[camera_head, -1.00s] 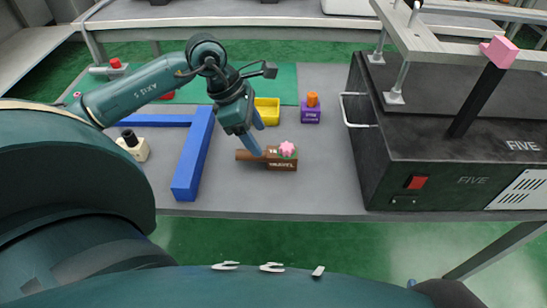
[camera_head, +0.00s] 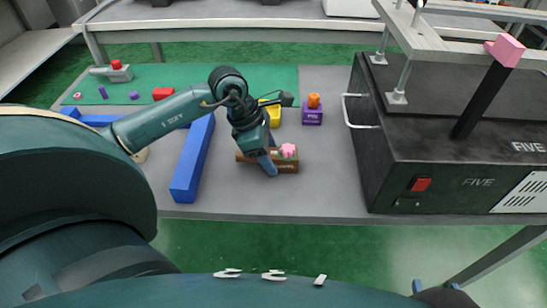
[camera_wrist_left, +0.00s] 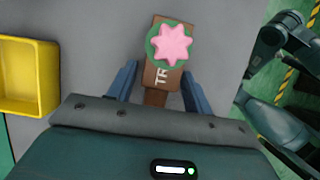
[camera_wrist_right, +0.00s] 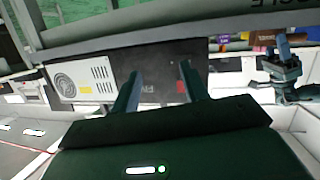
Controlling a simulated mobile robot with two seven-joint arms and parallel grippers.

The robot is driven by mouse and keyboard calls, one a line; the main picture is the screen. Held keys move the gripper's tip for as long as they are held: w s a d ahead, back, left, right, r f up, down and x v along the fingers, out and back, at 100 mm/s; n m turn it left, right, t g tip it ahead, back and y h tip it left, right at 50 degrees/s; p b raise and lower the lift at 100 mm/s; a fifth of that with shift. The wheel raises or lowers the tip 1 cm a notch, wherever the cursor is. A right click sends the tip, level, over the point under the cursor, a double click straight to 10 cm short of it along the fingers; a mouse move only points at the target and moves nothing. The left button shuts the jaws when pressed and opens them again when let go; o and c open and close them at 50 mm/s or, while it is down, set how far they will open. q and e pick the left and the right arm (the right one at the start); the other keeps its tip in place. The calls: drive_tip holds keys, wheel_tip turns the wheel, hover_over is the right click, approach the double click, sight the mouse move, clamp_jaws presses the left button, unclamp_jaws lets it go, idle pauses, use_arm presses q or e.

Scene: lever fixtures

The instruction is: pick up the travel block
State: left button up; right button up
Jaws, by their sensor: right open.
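The travel block (camera_head: 285,165) is a brown block with a pink star on a green disc and a narrower brown handle at its left. It lies on the grey table in the head view. In the left wrist view the travel block (camera_wrist_left: 158,75) lies between the fingers of my left gripper (camera_wrist_left: 160,85). The fingers are apart, with a gap visible at the left. In the head view my left gripper (camera_head: 268,165) is down at the block, hiding part of it. My right gripper (camera_wrist_right: 158,80) is open and empty, away from the block.
A blue angled bar (camera_head: 193,160) lies left of the block. A yellow bin (camera_head: 274,115) and a purple block with an orange top (camera_head: 312,112) stand behind it. A large black machine (camera_head: 450,150) stands at the right. The table's front is clear.

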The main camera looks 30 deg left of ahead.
use_arm(q)
drive_tip(key=c, duration=0.9)
